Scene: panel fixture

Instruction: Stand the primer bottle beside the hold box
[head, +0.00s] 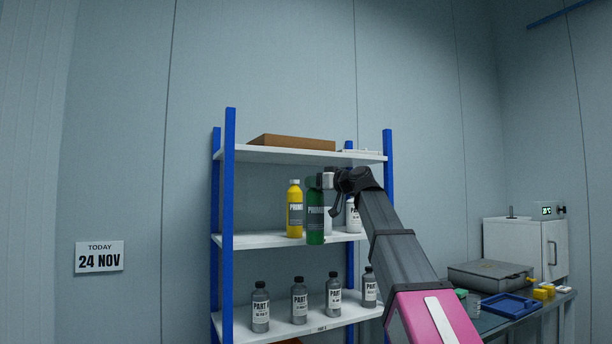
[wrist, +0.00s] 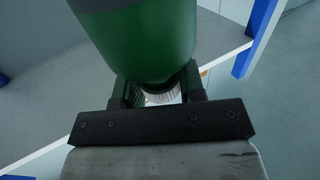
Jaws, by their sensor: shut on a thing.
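My gripper (head: 333,184) is shut on a green bottle (head: 315,220), held upright in front of the middle shelf. Its label starts with "PRIM". In the wrist view the green bottle (wrist: 145,40) fills the top middle, between the fingers (wrist: 160,95). A yellow bottle (head: 294,210), also labelled "PRIM", stands on the middle shelf just left of it. No box is readably marked as the hold box. A grey case (head: 490,275) lies on the bench at right, and a flat brown box (head: 291,142) is on the top shelf.
White bottles (head: 353,217) stand on the middle shelf (head: 262,240), partly behind my arm. Several grey bottles (head: 299,300) stand on the shelf below. Blue posts (head: 229,220) frame the rack. The bench also holds a blue tray (head: 510,305), yellow blocks (head: 541,293) and a white cabinet (head: 527,250).

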